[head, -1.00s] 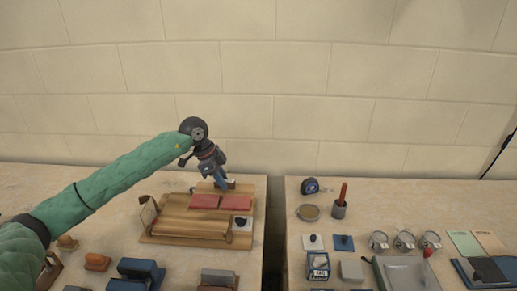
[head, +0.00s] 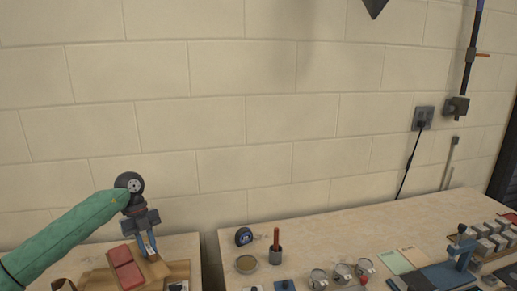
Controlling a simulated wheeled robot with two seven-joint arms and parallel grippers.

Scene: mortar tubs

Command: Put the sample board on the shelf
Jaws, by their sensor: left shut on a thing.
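My left gripper (head: 149,246) points down at the left table, shut on the edge of what looks like the sample board (head: 157,271), a pale wooden piece with two red tiles (head: 126,267) beside the fingers. The board is turned, its tiles one behind the other, over a brown wooden tray (head: 180,269). Whether it is clear of the tray I cannot tell. The lower part is cut off by the picture's bottom edge. No shelf shows. My right gripper is not in view.
A gap separates the two tables. The right table holds a tape measure (head: 244,236), a round dish (head: 246,264), a cup with a red-handled tool (head: 276,254), metal cups and a blue stand (head: 462,250). A socket (head: 423,117) with a cable is on the wall.

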